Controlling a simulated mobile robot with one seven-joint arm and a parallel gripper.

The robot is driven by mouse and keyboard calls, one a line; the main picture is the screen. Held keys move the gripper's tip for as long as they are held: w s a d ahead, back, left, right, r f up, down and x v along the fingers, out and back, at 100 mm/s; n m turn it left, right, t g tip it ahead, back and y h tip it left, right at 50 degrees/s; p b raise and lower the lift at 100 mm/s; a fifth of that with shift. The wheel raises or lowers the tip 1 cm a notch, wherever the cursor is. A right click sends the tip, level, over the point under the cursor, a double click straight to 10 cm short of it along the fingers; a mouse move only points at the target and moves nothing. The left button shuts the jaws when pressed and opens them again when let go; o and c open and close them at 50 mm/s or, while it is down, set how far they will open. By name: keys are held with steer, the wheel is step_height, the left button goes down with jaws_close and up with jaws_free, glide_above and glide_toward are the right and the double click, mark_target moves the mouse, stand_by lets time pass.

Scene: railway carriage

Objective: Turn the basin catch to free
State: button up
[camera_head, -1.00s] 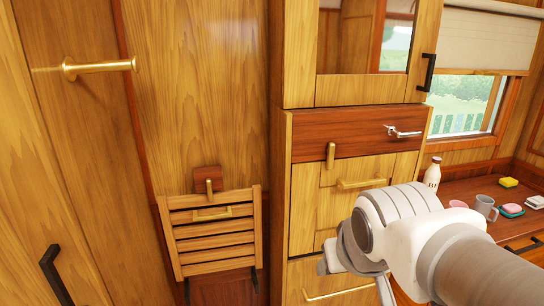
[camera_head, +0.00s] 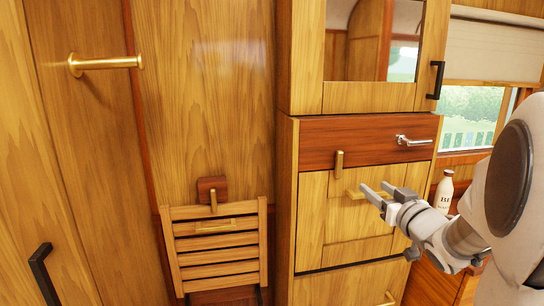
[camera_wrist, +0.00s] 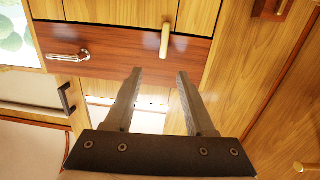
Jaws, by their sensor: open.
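A brass catch (camera_head: 339,164) stands upright across the joint between the dark red board and the pale wooden basin panel (camera_head: 313,215) below it. In the wrist view, the catch (camera_wrist: 165,40) appears just beyond the fingertips, slightly right of their middle. My gripper (camera_head: 376,192) is open and empty in front of the panel, to the right of and a little below the catch. Its fingers (camera_wrist: 160,72) point toward the cabinet, apart from the catch. They partly cover the panel's brass handle (camera_head: 354,194) in the head view.
A silver lever (camera_head: 412,141) sits on the red board, right of the catch. A slatted folding seat (camera_head: 216,252) with its own brass catch (camera_head: 213,199) is at the left. A bottle (camera_head: 444,191) stands to the right behind my arm. A mirrored cupboard (camera_head: 368,97) is above.

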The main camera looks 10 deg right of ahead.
steer(key=y, duration=0.1)
glide_toward(341, 159)
steer(key=shift+t, duration=0.3)
steer(key=w, duration=0.8)
steer(key=shift+w+a+f, duration=0.1)
steer(key=shift+w+f, duration=0.15)
steer(key=shift+w, duration=0.05)
steer(key=shift+c, duration=0.2)
jaws_close()
